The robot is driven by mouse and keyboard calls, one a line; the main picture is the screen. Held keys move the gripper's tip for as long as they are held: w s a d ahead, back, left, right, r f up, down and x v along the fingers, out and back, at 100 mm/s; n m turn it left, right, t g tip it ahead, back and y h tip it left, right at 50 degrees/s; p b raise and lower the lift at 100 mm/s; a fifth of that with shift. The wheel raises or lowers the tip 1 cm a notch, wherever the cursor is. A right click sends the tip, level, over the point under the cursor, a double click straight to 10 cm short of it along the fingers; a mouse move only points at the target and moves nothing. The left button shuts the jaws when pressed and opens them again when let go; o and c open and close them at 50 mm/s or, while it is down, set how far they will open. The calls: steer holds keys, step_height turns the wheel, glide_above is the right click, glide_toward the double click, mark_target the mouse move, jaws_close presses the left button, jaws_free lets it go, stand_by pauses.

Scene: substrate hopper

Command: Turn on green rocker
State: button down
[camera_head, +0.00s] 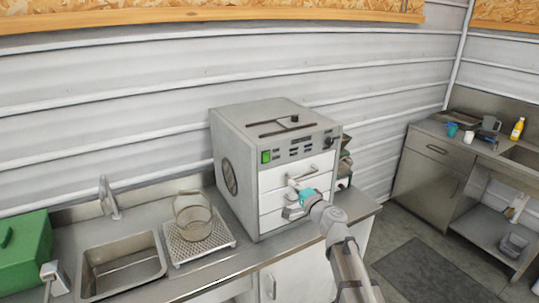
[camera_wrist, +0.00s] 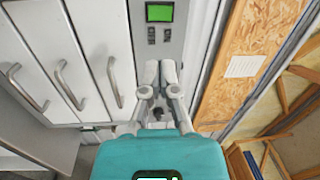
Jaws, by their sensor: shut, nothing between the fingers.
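The grey hopper machine (camera_head: 255,118) stands on the counter, with a control panel above its white drawers. A bright green rectangle (camera_head: 266,156) sits at the panel's left end. In the wrist view this green rectangle (camera_wrist: 160,12) has a dark frame and looks like a small screen. Small dark switches (camera_wrist: 152,34) sit side by side just below it there; their colours are too small to tell, so I cannot tell which is the green rocker. My gripper (camera_wrist: 160,72) is shut and empty, its fingertips over the panel below those switches. In the head view my gripper (camera_head: 294,186) overlaps the drawer fronts.
Drawer handles (camera_wrist: 69,85) stick out beside my gripper. A dark knob (camera_head: 329,142) is at the panel's right end.

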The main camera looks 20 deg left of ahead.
mark_target(267, 154)
steer(key=shift+w+a+r+m+t, duration=0.25)
steer(key=shift+a+r+m+t, duration=0.15)
steer(key=shift+a+r+m, duration=0.25)
steer(key=shift+w, duration=0.1)
steer(key=p+x, duration=0.2)
steer(key=x, duration=1.1)
steer(key=shift+w+a, duration=0.25)
steer(key=shift+a, duration=0.05)
steer(key=shift+w+a+r, duration=0.1)
steer(key=shift+w+a, duration=0.05)
steer(key=shift+a, duration=0.05)
steer(key=shift+d, duration=0.1)
